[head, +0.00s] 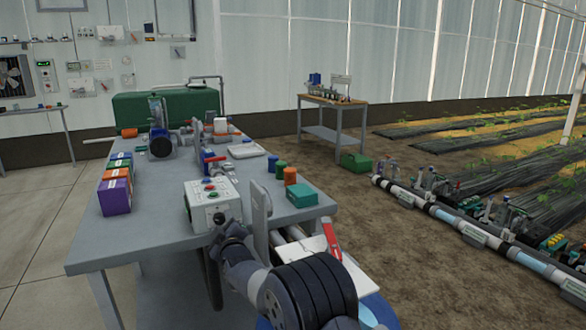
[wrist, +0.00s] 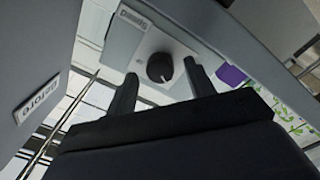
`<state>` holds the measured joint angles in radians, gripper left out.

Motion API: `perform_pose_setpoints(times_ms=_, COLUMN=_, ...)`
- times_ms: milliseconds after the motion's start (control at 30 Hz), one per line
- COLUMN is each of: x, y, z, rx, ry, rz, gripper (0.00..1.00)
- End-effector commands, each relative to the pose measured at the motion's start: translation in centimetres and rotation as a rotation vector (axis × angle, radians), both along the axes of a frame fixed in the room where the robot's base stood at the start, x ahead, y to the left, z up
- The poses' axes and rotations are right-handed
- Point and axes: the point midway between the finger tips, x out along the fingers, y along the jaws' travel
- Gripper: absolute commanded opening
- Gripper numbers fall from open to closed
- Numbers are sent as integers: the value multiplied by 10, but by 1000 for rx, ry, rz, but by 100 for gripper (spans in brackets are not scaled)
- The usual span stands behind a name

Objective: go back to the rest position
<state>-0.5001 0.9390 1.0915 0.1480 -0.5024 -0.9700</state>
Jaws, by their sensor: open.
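My gripper (wrist: 162,84) is open in the wrist view, its two dark fingers apart. A black round knob (wrist: 159,67) on a light grey panel (wrist: 125,40) shows between and just beyond the fingertips. I see gaps on both sides of the knob; I cannot tell how far in front of it the fingers are. In the head view my arm reaches from the bottom to the front of the white control box (head: 207,205), which has red and green buttons on top. There the gripper (head: 222,226) is small and partly hidden by my wrist.
The box stands on a grey workbench (head: 150,240) with coloured cartons (head: 115,196), a pump (head: 160,143) and pipes. An upright grey plate (head: 261,210) and a red-handled lever (head: 331,240) are close to my arm. Bare floor (head: 30,240) lies left of the bench.

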Motion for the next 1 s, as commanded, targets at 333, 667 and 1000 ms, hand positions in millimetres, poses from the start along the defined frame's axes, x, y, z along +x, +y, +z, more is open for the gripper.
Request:
perform_pose_setpoints(times_ms=333, x=5, y=3, z=1, rx=232, ry=114, rz=0, gripper=51)
perform_pose_setpoints(times_ms=667, x=5, y=4, z=2, rx=489, ry=237, rz=1, gripper=51)
perform_pose_setpoints(times_ms=1000, x=5, y=4, z=3, rx=742, ry=362, rz=0, gripper=51)
